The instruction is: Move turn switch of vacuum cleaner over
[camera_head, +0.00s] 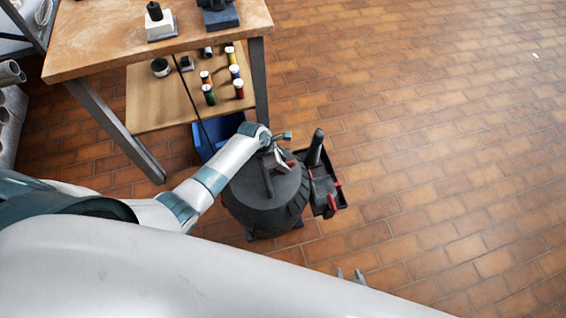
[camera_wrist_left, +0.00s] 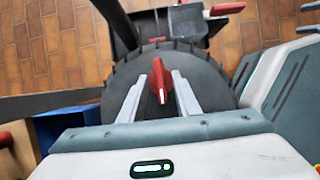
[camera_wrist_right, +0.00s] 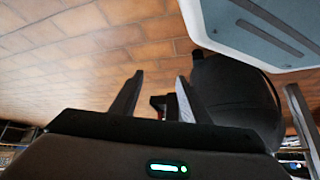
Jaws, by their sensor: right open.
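The vacuum cleaner (camera_head: 262,205) is a dark round drum standing on the floor, with a black accessory tray at its right side. The red turn switch (camera_wrist_left: 160,82) shows on its top in the left wrist view. In the head view my left gripper (camera_head: 281,160) is over the drum's top. My right gripper (camera_head: 350,273) is mostly hidden behind my arm; in its wrist view it (camera_wrist_right: 155,78) is open and empty, with the drum (camera_wrist_right: 235,105) beyond it.
A wooden workbench (camera_head: 100,45) stands at the upper left, with a lower shelf (camera_head: 150,100) holding several small bottles. A blue bin (camera_head: 203,143) sits behind the vacuum cleaner. The tiled floor (camera_head: 460,150) to the right is clear.

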